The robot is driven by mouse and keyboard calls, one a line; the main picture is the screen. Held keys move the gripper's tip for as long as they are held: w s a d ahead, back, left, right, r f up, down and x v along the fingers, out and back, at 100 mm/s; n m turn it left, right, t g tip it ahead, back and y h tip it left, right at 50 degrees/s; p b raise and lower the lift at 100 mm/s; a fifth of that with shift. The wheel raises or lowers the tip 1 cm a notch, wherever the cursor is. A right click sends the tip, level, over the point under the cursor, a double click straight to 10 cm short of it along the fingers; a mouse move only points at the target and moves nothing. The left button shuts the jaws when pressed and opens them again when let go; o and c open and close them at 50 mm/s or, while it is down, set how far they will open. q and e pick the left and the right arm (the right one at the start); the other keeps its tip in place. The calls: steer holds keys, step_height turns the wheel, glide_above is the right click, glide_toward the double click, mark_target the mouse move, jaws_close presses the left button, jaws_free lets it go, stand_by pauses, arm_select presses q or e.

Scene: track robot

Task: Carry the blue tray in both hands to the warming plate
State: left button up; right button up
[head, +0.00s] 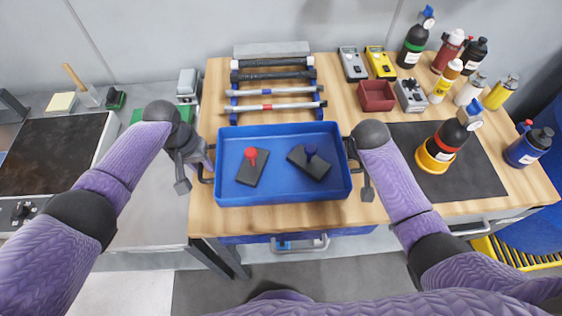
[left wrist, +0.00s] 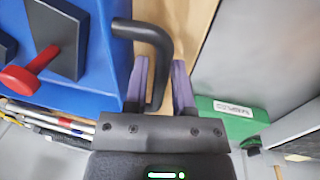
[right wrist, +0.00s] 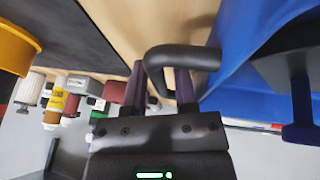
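The blue tray (head: 281,197) is in front of me over the wooden table, level as far as I can see. It holds a dark block with a red knob (head: 251,167) and a dark block with a blue knob (head: 309,162). My left gripper (head: 198,172) is at the tray's left handle; in the left wrist view the black handle (left wrist: 152,35) fills the gap between the fingers. My right gripper (head: 359,168) is at the right handle (right wrist: 185,57), which passes between its fingers. The warming plate (head: 50,152) is a dark square at far left. Any gap under the tray is hidden.
Bottles (head: 452,135), meters and a red bin (head: 376,95) stand at right.

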arm_select(q)
jaws_close()
arm_select(e)
steer(key=c, duration=0.5)
jaws_close()
arm_select(q)
steer(key=shift+r, duration=0.15)
arm_select(e)
steer(key=shift+r, duration=0.1)
stand_by(0.4)
